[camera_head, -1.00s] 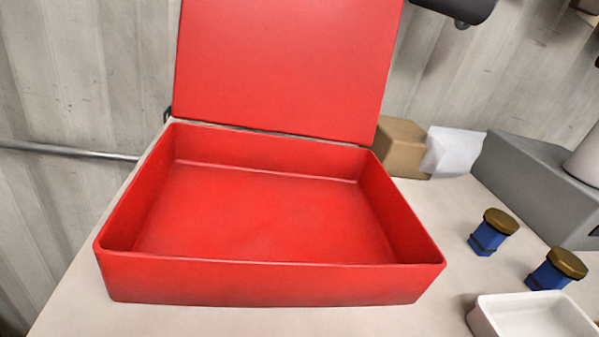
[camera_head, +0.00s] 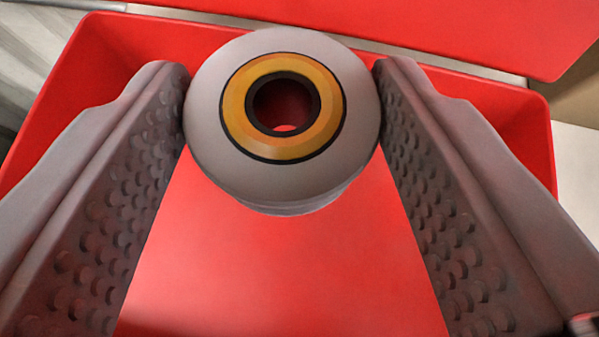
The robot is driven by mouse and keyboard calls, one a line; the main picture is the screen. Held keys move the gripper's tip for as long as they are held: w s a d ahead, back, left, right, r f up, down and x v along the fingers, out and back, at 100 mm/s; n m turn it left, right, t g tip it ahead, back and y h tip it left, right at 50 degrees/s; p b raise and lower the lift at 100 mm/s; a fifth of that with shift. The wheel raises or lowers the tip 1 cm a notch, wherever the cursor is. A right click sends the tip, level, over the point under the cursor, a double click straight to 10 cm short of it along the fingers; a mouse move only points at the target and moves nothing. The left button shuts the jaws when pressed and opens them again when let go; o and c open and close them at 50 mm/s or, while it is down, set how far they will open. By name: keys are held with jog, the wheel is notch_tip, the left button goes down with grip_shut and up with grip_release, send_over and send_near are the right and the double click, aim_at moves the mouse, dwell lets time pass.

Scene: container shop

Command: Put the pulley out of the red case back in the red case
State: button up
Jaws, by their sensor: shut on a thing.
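A grey, wheel-shaped pulley (camera_head: 283,180) with an orange-yellow ring and a dark-edged centre hole is held between the two studded fingers of my gripper (camera_head: 283,75). The gripper is shut on its left and right sides, close to the fingertips. Behind and below it is the open red case (camera_head: 280,265). The pulley and fingers lie over the case's red floor, which shows through the pulley's hole. I cannot tell how high the pulley is above the floor. The fingers hide much of the case's side walls.
The case's raised red lid (camera_head: 500,30) stands at the back right, beyond the rear rim. A tan block (camera_head: 575,100) and pale tabletop (camera_head: 580,160) show at the right edge. The visible case floor is clear.

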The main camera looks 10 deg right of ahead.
aim_at(286, 198)
jog(key=shift+f, duration=3.75)
jog(key=o, duration=1.1)
jog(key=shift+f, duration=0.1)
jog(key=v, duration=1.2)
